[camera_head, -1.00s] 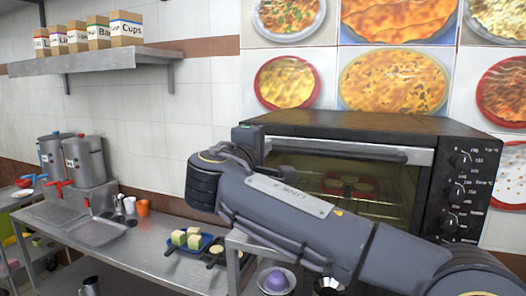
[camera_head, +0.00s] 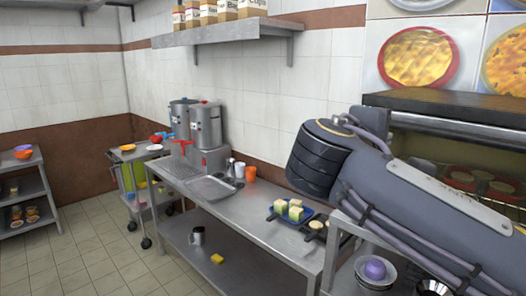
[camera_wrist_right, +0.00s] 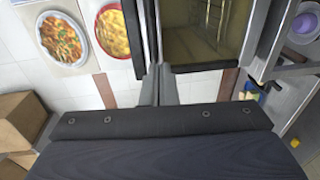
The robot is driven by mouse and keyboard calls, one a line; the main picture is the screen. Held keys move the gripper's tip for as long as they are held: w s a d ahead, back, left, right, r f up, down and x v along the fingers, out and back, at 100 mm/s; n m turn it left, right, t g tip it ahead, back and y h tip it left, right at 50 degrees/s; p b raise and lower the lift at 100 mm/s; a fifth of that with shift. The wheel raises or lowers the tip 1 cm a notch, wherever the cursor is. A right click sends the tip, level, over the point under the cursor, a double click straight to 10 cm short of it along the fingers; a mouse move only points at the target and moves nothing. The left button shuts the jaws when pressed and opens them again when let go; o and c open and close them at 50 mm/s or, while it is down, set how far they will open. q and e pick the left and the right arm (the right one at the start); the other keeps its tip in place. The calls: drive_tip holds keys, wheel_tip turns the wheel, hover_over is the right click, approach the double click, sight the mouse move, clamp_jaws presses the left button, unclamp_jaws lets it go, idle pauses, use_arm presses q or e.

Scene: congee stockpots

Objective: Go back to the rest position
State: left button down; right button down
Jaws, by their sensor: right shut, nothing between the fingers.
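My right arm reaches in from the right in the head view, its dark rounded joint above the counter and in front of the oven (camera_head: 450,105). My right gripper is not clearly seen there. In the right wrist view the right gripper (camera_wrist_right: 158,88) shows as two thin grey fingers close together, shut and empty, beyond the dark wrist housing. The oven's door and inside show behind them. My left gripper is in neither view. Two steel stockpots (camera_head: 206,126) stand at the back of the counter.
The steel counter (camera_head: 235,225) holds a blue tray (camera_head: 307,214) of pale cubes, an orange cup (camera_head: 250,173) and a metal sink tray (camera_head: 210,188). A wall shelf (camera_head: 235,32) carries boxes. A cart (camera_head: 130,156) and rack (camera_head: 22,165) stand left. The tiled floor (camera_head: 105,255) is open.

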drive_tip(key=s+d+f+m+g+y, duration=0.1)
drive_tip(key=s+d+f+g+y, duration=0.15)
drive_tip(key=f, duration=0.45)
drive_tip(key=s+d+f+g+y, duration=0.15)
drive_tip(key=s+f, duration=0.25)
drive_tip(key=f, duration=0.4)
drive_tip(key=s+d+f+m+g+y, duration=0.1)
drive_tip(key=s+d+f+y, duration=0.15)
drive_tip(key=f, duration=0.45)
drive_tip(key=s+a+f+m+y, duration=0.8)
drive_tip(key=s+f, duration=0.5)
drive_tip(key=f, duration=0.2)
drive_tip(key=shift+a+f+m+g+y, duration=0.15)
drive_tip(key=shift+a+m+g+y, duration=0.2)
drive_tip(key=shift+a+y, duration=0.55)
